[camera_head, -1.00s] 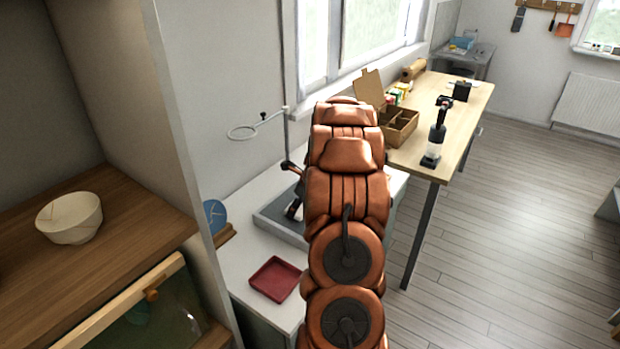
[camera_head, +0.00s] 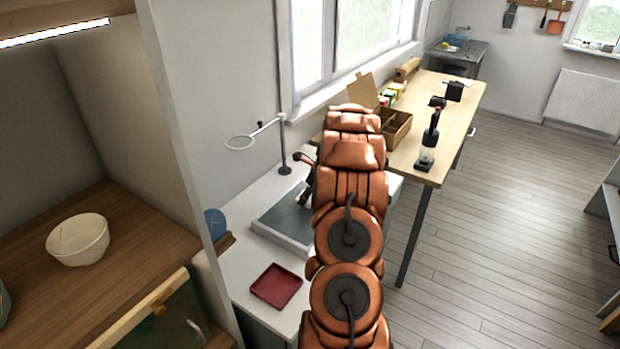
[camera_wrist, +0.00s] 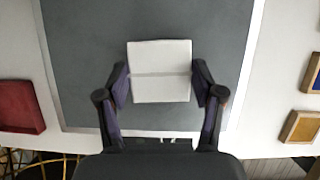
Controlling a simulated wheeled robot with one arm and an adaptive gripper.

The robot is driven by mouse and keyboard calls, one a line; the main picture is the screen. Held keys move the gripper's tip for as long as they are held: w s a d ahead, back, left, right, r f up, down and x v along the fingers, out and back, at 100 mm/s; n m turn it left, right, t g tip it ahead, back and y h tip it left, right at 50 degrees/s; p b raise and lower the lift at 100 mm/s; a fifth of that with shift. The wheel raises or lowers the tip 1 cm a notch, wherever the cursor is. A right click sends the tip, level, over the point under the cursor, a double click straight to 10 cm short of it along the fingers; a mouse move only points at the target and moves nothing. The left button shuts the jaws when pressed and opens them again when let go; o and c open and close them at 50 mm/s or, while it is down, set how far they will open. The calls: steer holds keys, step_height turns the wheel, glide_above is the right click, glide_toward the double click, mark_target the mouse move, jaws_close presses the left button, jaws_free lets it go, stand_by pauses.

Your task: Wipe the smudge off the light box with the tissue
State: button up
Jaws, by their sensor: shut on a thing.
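The light box (camera_head: 275,226) is a flat grey panel with a pale rim on the white bench, partly hidden behind my arm in the head view. In the wrist view the light box (camera_wrist: 85,45) fills most of the picture. A white folded tissue (camera_wrist: 160,85) with a crease across it sits between the fingers of my gripper (camera_wrist: 161,72), which is shut on it. The tissue is over the panel; I cannot tell whether it touches. My gripper shows only in part in the head view (camera_head: 306,183). I see no smudge on the visible surface.
A red tray (camera_head: 276,286) lies in front of the light box. A ring stand (camera_head: 284,150) rises behind it. Wooden trays (camera_wrist: 300,127) lie at the right in the wrist view. A cream bowl (camera_head: 78,240) stands on the left shelf. A wooden table (camera_head: 450,110) stands farther back.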

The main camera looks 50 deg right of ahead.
steer(key=shift+s+r+p, duration=0.1)
steer(key=shift+r+p, duration=1.5)
steer(key=shift+r, duration=1.25)
steer(key=shift+a, duration=0.1)
